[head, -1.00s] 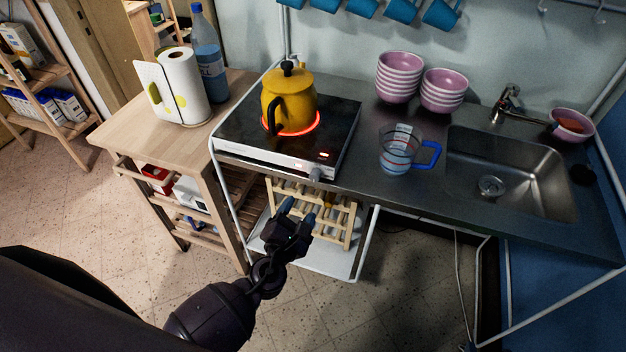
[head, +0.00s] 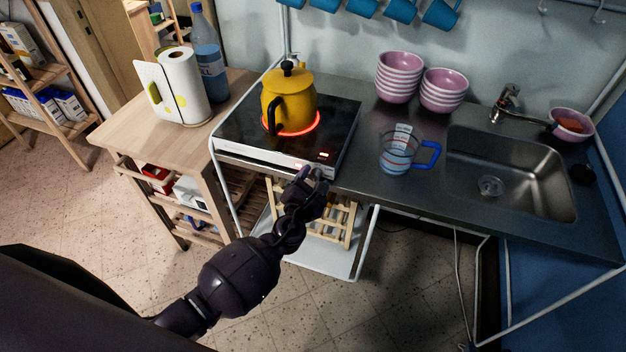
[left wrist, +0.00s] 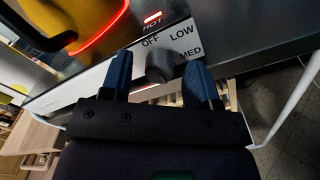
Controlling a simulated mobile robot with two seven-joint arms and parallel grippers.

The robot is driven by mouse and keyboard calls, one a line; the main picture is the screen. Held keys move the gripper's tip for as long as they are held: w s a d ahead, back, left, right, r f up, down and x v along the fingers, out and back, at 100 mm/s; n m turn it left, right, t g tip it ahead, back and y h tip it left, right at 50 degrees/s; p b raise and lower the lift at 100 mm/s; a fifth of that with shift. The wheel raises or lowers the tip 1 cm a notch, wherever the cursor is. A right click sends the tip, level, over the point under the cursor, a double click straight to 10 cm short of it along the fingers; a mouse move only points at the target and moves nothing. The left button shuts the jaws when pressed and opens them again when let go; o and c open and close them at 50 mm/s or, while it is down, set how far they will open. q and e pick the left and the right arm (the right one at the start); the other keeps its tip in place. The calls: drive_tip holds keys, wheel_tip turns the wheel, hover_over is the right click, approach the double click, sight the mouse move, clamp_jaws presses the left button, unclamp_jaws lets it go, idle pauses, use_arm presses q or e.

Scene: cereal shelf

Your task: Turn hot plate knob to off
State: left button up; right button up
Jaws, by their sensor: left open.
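The hot plate (head: 262,151) sits on the counter, its white front panel facing me and its burner ring glowing red under a yellow kettle (head: 290,98). The knob (left wrist: 159,66) is a dark cylinder on the front panel, with OFF, LOW and MED printed around it and a lit red HOT light above. Which setting it points to I cannot tell. My left gripper (left wrist: 160,78) is open, with one blue-padded finger on each side of the knob; contact is not clear. In the head view my left gripper (head: 311,177) partly hides the knob. My right gripper is not in view.
A measuring cup (head: 397,153) with a blue handle stands right of the hot plate, before the sink (head: 520,178). Pink bowls (head: 398,77) are stacked behind. A wooden rack (head: 338,222) is below the counter. A wooden cart (head: 150,142) stands left.

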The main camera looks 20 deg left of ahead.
use_arm(q)
drive_tip(key=c, duration=0.9)
drive_tip(key=shift+c, duration=0.2)
